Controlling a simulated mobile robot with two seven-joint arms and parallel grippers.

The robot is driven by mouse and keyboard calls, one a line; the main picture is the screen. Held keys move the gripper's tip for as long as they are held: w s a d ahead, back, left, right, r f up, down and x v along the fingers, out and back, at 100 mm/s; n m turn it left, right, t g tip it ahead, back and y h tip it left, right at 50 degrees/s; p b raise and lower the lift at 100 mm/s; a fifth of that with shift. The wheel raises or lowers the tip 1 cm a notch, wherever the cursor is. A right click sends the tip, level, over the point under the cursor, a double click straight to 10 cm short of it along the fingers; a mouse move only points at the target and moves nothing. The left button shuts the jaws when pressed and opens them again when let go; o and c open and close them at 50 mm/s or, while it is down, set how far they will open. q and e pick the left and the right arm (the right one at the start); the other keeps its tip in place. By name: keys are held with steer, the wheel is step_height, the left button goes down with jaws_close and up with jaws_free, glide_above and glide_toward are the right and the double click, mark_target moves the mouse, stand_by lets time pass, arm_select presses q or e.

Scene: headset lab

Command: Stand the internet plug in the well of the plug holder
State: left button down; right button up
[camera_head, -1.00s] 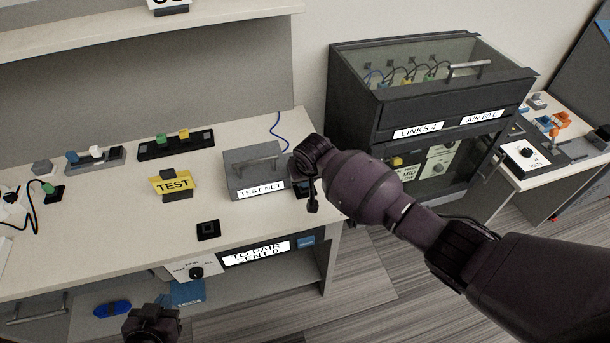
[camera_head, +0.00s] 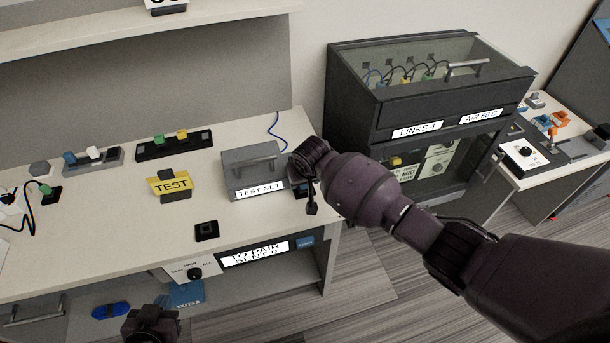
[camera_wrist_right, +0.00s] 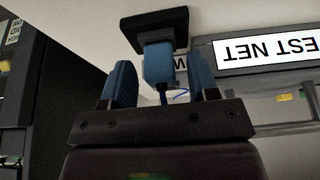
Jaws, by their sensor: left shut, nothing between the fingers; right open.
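The blue internet plug (camera_wrist_right: 159,64) shows in the right wrist view, its end at a black square base (camera_wrist_right: 154,28) beside the TEST NET box. A thin blue cable shows near it. My right gripper (camera_wrist_right: 164,82) is open, one finger on each side of the plug; I cannot tell whether they touch it. In the head view my right gripper (camera_head: 309,190) is at the box's right side and mostly hides the plug. A small black square block with a well (camera_head: 207,231), which looks like the plug holder, is empty near the table's front edge. My left gripper (camera_head: 150,325) is shut and empty at the bottom.
The grey TEST NET box (camera_head: 253,172) stands close left of my right gripper. A yellow TEST sign (camera_head: 171,184) and block racks (camera_head: 175,144) stand further left. A dark glass-topped cabinet (camera_head: 425,100) is at the right. The tabletop around the black block is clear.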

steer(key=a+p+v, duration=0.1)
steer(key=v, duration=0.9)
steer(key=shift+s+d+r, duration=0.2)
steer(key=shift+d+r, duration=0.2)
steer(key=shift+d, duration=0.1)
steer(key=w+a+r+n+t+y, duration=0.2)
steer(key=w+r+n+t+y, duration=0.2)
steer(key=r+t, duration=0.35)
steer(key=s+d+f+m+t+h, duration=0.1)
steer(key=s+d+f+t, duration=0.15)
steer(key=s+d, duration=0.4)
steer(key=s+d+f+m+t+h, duration=0.1)
steer(key=s+d+f+m, duration=0.1)
steer(key=s+d+f, duration=0.45)
steer(key=s+d+f+g+h, duration=0.1)
steer(key=s+d+f, duration=0.2)
steer(key=s, duration=0.2)
steer(key=s+d+f+m+g+h, duration=0.1)
steer(key=s+d+f, duration=0.2)
steer(key=s, duration=0.3)
steer(key=s+d+f+m+g+h, duration=0.1)
steer(key=s+d+f, duration=0.2)
steer(key=s+d, duration=0.2)
steer(key=shift+s+f+g, duration=0.25)
steer(key=shift+s+g, duration=0.05)
steer(key=shift+s, duration=0.4)
